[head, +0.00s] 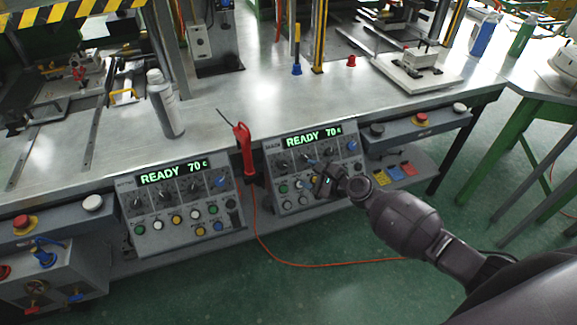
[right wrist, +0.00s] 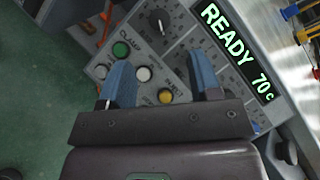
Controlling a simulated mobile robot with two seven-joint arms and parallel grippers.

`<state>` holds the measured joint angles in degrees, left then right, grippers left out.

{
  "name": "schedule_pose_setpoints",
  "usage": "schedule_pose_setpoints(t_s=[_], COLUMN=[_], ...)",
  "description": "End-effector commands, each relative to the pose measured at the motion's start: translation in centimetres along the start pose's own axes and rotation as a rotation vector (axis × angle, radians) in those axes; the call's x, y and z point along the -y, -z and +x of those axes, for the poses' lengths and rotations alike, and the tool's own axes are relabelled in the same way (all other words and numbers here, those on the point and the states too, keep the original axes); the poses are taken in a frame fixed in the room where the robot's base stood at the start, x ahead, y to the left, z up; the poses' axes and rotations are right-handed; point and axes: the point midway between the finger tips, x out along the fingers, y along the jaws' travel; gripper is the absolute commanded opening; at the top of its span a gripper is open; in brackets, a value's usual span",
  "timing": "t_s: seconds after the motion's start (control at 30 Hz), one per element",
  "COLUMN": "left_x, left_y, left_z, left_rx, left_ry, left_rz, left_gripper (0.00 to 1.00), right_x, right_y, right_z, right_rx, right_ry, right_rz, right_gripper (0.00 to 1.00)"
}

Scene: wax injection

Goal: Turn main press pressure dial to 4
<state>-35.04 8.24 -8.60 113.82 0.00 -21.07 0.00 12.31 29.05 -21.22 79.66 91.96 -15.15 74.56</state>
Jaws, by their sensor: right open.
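Two grey control panels stand at the table's front edge: a left panel (head: 180,207) and a right panel (head: 293,188). Each has a lit "READY 70 C" display, a row of black dials, a blue knob and coloured buttons. Their small name labels are too small to read surely. My right gripper (head: 322,181) is in front of the right panel and hides part of its dials and buttons. In the right wrist view its two blue fingers (right wrist: 161,77) are apart and empty, over the button area. A black dial (right wrist: 158,21) shows beyond them. My left gripper is out of view.
A red-handled tool (head: 243,148) hangs between the panels, with an orange cable (head: 300,264) down to the floor. A grey bottle (head: 164,104) stands on the steel table. A button box (head: 418,121) is right of the right panel. The green floor in front is open.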

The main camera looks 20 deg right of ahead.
Motion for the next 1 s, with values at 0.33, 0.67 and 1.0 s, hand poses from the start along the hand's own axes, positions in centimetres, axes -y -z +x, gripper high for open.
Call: schedule_pose_setpoints(t_s=[0.33, 0.67, 1.0], left_x=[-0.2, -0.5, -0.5], left_y=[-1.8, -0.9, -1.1], left_z=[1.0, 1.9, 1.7], left_rx=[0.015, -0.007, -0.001], left_ry=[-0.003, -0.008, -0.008], left_rz=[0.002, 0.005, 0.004], left_gripper=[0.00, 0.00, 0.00], right_x=[-0.3, -0.2, 0.0], right_y=[0.2, 0.1, 0.0], right_z=[6.1, 9.0, 9.2], right_rx=[-0.001, -0.001, 0.000], right_ry=[-0.002, -0.002, 0.000], right_rz=[-0.001, -0.003, -0.004], right_gripper=[0.58, 0.58, 0.58])
